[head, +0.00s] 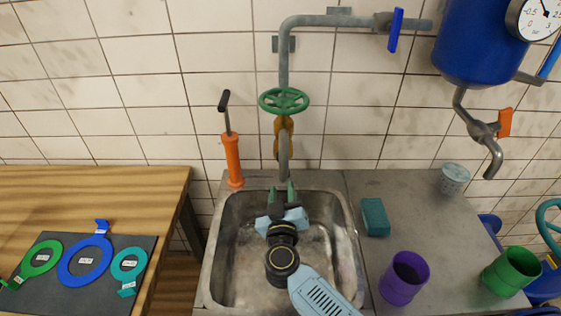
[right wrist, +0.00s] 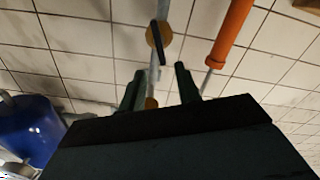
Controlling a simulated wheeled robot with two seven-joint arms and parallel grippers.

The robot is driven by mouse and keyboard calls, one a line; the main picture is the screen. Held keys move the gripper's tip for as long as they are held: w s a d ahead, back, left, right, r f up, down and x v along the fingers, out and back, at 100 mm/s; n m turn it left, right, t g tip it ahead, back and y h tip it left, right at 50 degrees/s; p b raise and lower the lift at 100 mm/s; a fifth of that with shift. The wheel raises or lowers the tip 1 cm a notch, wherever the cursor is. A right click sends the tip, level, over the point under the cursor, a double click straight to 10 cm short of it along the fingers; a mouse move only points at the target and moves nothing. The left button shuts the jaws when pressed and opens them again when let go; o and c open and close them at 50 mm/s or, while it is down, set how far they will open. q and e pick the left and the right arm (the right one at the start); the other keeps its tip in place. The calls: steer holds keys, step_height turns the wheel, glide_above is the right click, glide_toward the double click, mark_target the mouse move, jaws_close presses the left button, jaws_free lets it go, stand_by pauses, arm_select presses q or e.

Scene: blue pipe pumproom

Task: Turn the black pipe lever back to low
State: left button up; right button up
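The black pipe lever (right wrist: 160,44) shows in the right wrist view as a short dark bar in front of a round yellow-brown valve body (right wrist: 152,34) on the grey pipe. In the head view the yellow-brown valve body (head: 284,135) is below the green handwheel; I cannot clearly make out the lever there. My right gripper (head: 281,191) is over the back of the sink, below the valve and apart from it. Its two dark fingers are spread in the right wrist view (right wrist: 160,85), with nothing held between them. My left gripper is not in view.
The green handwheel (head: 284,100) sits just above the valve. An orange hand pump (head: 232,160) stands close to its left. The steel sink (head: 217,245) lies below. A teal sponge (head: 375,217) and purple cup (head: 404,278) are on the counter at right.

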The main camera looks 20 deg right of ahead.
steer(key=b+x, duration=0.2)
steer(key=x, duration=0.8)
steer(key=shift+w+d+f+b, duration=0.1)
steer(key=shift+w+b, duration=0.2)
steer(key=shift+b, duration=0.05)
jaws_close()
steer(key=shift+r+m+p, duration=0.2)
steer(key=shift+m+p, duration=0.7)
arm_select(q)
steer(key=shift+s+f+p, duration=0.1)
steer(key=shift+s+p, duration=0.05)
steer(key=shift+p, duration=0.3)
arm_select(e)
steer(key=shift+d+f+m, duration=0.1)
steer(key=shift+f+m, duration=0.05)
steer(key=shift+m, duration=1.05)
jaws_free()
